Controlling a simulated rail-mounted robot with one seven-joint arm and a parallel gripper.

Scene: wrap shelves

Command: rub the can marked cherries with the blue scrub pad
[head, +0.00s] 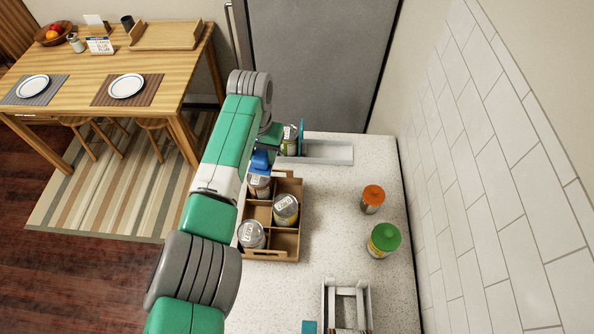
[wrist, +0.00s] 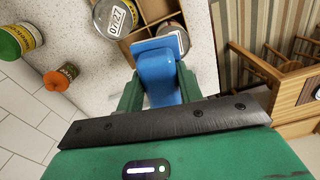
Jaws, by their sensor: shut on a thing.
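My gripper (wrist: 160,88) is shut on the blue scrub pad (wrist: 157,66), its green fingers on either side of the handle. In the head view the pad (head: 261,160) is over the back-left part of a brown divided box (head: 270,256). A can (head: 259,188) stands there just under the pad; in the wrist view this can (wrist: 175,38) is partly hidden behind the pad. I cannot tell whether they touch. Two more cans, one in the middle (head: 286,209) and one front left (head: 251,235), stand in the box. No can's name is readable, so I cannot tell which is cherries.
An orange-lidded jar (head: 373,198) and a green-lidded jar (head: 383,240) stand on the counter (head: 335,235) to the right. Behind the box, another can (head: 290,139) stands at a grey tray (head: 328,152). A white rack (head: 347,290) is at the front. The tiled wall bounds the right side.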

